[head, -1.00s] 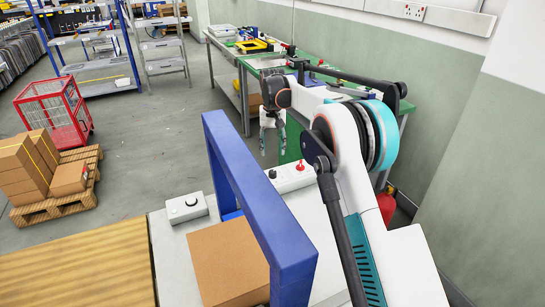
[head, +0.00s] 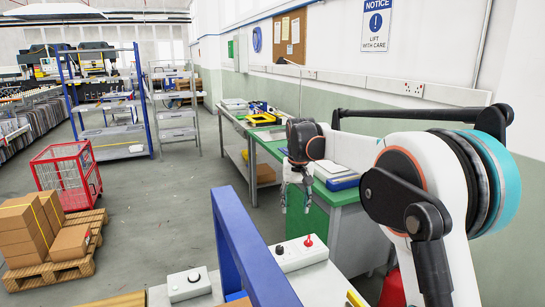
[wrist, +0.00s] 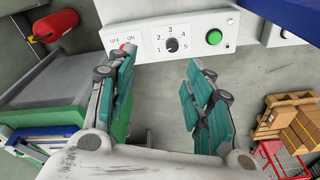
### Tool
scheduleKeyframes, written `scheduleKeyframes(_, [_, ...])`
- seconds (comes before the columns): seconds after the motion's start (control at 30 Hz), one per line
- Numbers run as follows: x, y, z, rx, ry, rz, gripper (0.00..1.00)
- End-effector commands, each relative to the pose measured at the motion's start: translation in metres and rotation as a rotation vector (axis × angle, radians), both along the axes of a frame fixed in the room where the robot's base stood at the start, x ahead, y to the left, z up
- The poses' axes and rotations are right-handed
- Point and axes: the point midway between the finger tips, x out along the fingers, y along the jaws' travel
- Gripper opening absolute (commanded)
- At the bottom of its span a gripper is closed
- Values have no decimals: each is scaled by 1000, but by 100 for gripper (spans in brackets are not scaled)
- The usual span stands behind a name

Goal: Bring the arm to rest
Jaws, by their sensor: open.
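My gripper (head: 296,198) hangs open and empty in the head view, fingers pointing down, beyond the blue gantry frame (head: 240,250). My white arm bends across the right side of that view. In the wrist view my gripper (wrist: 160,60) shows two teal-padded fingers spread apart with nothing between them. Past the fingertips is a white control panel (wrist: 150,42) with an OFF/ON red switch, a numbered dial and a green button. The fingers look apart from it, but the distance is hard to judge.
A green bench (head: 318,222) stands behind my gripper. A red cage (head: 68,178) and pallet boxes (head: 28,228) are left. Grey floor between is clear.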

Motion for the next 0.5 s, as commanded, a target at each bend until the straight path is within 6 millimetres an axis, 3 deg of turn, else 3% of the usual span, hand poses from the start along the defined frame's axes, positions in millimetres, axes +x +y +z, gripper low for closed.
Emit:
scheduleKeyframes(0.2, [-55, -28, 46, 8, -74, -5, 47])
scheduleKeyframes(0.5, [-140, -60, 82, 13, -175, -8, 47])
